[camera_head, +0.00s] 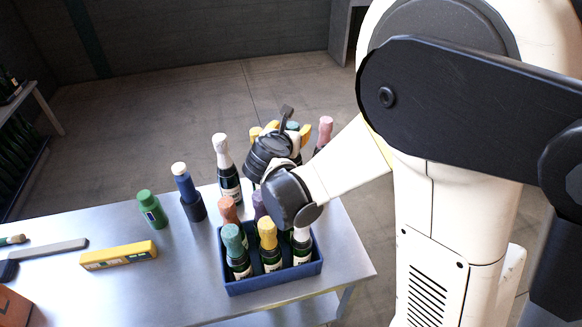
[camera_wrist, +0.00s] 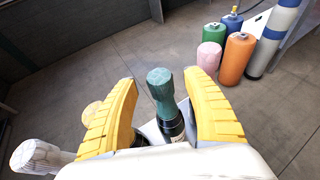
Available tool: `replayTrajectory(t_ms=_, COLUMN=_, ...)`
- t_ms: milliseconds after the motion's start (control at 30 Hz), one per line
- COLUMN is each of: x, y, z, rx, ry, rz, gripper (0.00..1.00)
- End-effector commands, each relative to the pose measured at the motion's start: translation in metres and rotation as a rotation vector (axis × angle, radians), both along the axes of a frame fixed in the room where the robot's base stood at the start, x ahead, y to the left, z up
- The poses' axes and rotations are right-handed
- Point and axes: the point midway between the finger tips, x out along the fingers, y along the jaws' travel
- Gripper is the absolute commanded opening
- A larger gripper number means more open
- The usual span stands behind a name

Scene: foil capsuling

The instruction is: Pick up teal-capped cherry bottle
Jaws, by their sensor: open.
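A teal-capped bottle (camera_wrist: 160,92) stands between the two yellow fingers of my gripper (camera_wrist: 161,78) in the wrist view. The fingers are open, with a gap visible on each side of the cap. The lower part of this bottle is hidden by my gripper. In the head view my gripper (camera_head: 281,129) is at the far side of the table, and a bit of teal cap (camera_head: 292,126) shows between its fingers. Another teal-capped bottle (camera_head: 235,247) stands in the blue crate. I cannot read a cherry label on either.
The blue crate (camera_head: 272,284) holds several bottles near my arm. A white-capped bottle (camera_head: 225,165) and a pink-capped bottle (camera_head: 325,130) stand either side of my gripper. A yellow box (camera_head: 118,255) and green bottle (camera_head: 151,209) are on the table's left. Gas cylinders (camera_wrist: 236,58) stand on the floor beyond.

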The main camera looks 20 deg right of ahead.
Motion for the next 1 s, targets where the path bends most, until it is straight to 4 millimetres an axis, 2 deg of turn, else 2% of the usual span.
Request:
replayTrajectory(t_ms=133, x=0.018, y=-0.01, z=-0.01, rx=0.0, ry=-0.001, rz=-0.001, gripper=0.59)
replayTrajectory(t_ms=367, x=0.02, y=-0.011, z=-0.009, rx=0.0, ry=-0.001, rz=0.001, gripper=0.59)
replayTrajectory(t_ms=500, x=0.02, y=-0.011, z=-0.009, rx=0.001, ry=-0.001, rz=0.001, gripper=0.17)
replayTrajectory(t_ms=567, x=0.02, y=-0.011, z=-0.009, rx=0.001, ry=-0.001, rz=0.001, gripper=0.0)
replayTrajectory(t_ms=1000, x=0.02, y=-0.011, z=-0.004, rx=-0.001, ry=-0.002, rz=0.001, gripper=0.0)
